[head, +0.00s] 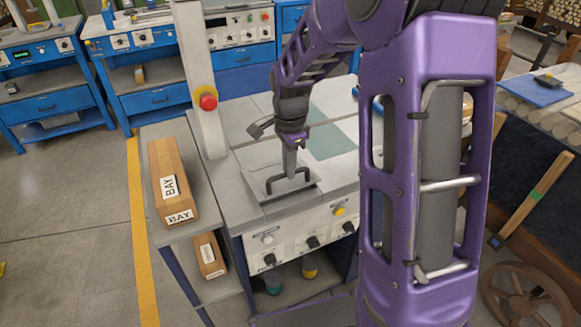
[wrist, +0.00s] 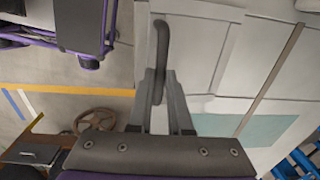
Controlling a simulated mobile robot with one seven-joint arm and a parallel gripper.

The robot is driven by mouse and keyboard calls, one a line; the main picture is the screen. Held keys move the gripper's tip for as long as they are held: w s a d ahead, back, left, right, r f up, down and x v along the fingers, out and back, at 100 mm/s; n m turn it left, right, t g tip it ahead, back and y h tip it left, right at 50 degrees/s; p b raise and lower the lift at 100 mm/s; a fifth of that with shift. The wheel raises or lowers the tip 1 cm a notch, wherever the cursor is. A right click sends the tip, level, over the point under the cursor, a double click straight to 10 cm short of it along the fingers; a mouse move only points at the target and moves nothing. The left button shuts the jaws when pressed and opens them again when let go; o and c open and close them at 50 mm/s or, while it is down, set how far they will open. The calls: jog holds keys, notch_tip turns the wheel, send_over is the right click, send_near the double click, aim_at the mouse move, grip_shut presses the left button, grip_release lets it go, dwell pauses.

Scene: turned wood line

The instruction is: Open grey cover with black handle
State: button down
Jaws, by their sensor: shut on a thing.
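The grey cover (head: 262,180) is a flat square plate in the top of the pale machine bench, near its front edge. Its black handle (head: 272,188) is a low bow standing up from it. In the wrist view the handle (wrist: 162,35) runs between the fingers, with the pale cover (wrist: 195,50) behind it. My gripper (head: 290,172) points down over the cover and is shut on the handle. The cover looks about flat; whether its edge is lifted at all, I cannot tell.
A pale post with a red button (head: 208,102) rises left of the cover. Wooden blocks labelled BAY (head: 166,160) lie on a side shelf. Knobs (head: 312,242) line the machine's front panel. A green mat (head: 333,142) lies behind the cover. Blue workbenches (head: 155,97) stand behind.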

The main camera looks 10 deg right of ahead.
jog(key=w+a+r+g+p, duration=0.1)
jog(key=w+r+g+p, duration=0.1)
jog(key=w, duration=0.6)
jog(key=w+a+r+g+p, duration=0.2)
jog(key=w+r+p, duration=0.1)
jog(key=w, duration=0.5)
jog(key=shift+a+r+h+p, duration=0.15)
jog(key=shift+r+h+p, duration=0.25)
jog(key=shift+p, duration=0.4)
jog(key=shift+w, duration=0.15)
jog(key=shift+f, duration=0.1)
dwell(0.4)
jog(key=c, duration=0.9)
grip_release()
jog(key=shift+w, duration=0.1)
jog(key=shift+o, duration=0.3)
jog(key=shift+r, duration=0.2)
jog(key=shift+r, duration=0.2)
